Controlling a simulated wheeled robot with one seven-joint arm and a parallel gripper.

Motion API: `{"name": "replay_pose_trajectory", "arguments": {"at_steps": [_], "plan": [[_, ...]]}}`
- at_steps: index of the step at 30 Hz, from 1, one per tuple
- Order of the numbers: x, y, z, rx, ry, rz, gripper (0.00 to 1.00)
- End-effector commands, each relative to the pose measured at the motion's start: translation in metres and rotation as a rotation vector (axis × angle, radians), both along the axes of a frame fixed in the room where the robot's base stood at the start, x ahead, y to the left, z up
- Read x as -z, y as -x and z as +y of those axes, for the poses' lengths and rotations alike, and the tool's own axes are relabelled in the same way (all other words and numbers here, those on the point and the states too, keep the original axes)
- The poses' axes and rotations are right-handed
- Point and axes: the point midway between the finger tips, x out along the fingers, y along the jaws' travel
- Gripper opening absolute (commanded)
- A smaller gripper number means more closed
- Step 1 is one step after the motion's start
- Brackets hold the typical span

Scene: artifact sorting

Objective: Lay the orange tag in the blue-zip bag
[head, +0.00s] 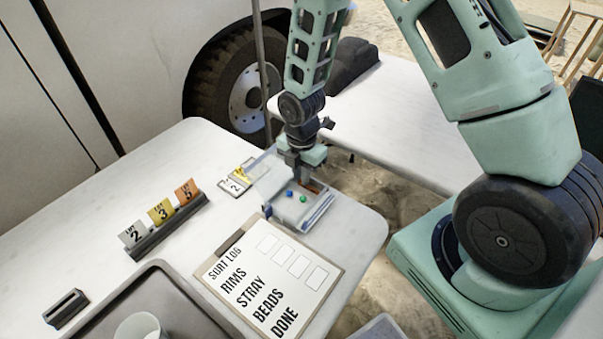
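The orange tag (187,191), marked 5, stands upright at the right end of a dark tag rack (168,228), beside a yellow tag marked 3 and a pale tag marked 2. A clear bag with a blue edge (318,212), which looks like the blue-zip bag, lies at the table's far right. A blue bead (289,194) and a green bead (303,199) show on or in it. My gripper (304,178) points down over the bag's far part, beside a small brown-orange piece (313,187). Its fingertips are too small and partly hidden to tell their opening or any contact.
A clipboard (237,286) headed "SORT LOG" lies in front of the bag. A card marked 2 (236,184) lies left of the bag. A grey tray (103,307) with a white cup (138,327) and a small dark block (66,308) are at lower left. White table is bare around the rack.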

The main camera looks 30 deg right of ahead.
Motion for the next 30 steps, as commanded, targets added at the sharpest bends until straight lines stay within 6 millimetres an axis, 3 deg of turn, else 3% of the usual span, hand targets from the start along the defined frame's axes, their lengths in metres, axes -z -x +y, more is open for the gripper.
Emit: {"name": "replay_pose_trajectory", "arguments": {"at_steps": [18,28,29,30], "plan": [[-0.032,0.0,0.0,0.0,0.0,0.0,0.14],[-0.034,0.0,0.0,0.0,0.0,0.0,0.14],[-0.034,0.0,0.0,0.0,0.0,0.0,0.16],[-0.034,0.0,0.0,0.0,0.0,0.0,0.28]]}}
